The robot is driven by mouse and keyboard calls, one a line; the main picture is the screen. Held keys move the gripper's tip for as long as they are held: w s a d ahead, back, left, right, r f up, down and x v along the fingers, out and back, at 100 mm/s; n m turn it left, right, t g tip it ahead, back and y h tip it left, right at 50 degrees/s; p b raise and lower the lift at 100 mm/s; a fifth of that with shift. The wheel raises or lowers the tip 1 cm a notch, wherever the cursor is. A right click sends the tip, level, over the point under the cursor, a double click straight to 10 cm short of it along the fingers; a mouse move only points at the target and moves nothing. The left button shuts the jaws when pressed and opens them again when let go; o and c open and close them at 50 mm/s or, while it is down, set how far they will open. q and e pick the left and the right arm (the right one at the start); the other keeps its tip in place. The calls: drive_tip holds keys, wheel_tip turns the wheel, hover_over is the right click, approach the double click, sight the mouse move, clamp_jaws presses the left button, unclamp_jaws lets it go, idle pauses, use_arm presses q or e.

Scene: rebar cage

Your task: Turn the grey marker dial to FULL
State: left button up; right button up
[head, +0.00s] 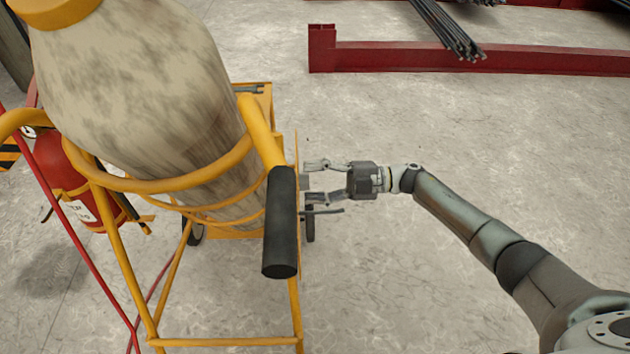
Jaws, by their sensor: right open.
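My right gripper (313,181) reaches in from the right. Its two fingers are spread apart and point left at the side of the yellow gas bottle cart. A thin upright plate (297,160) on the cart shows edge-on. A small grey block (304,183) sticks out from this plate between the open fingertips. It may be the grey marker dial. Its face, pointer and any FULL marking are hidden from this angle. I cannot tell whether the fingers touch it. My left gripper is not in view.
The yellow cart (226,342) holds a large stained bottle (150,90). Its black handle grip (281,225) stands left of my right gripper. A red extinguisher (62,165) hangs at left. A red steel beam (480,60) and rebar (445,28) lie behind. Concrete floor is clear at right.

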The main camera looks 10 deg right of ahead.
drive_tip(key=v, duration=1.2)
idle(0.3)
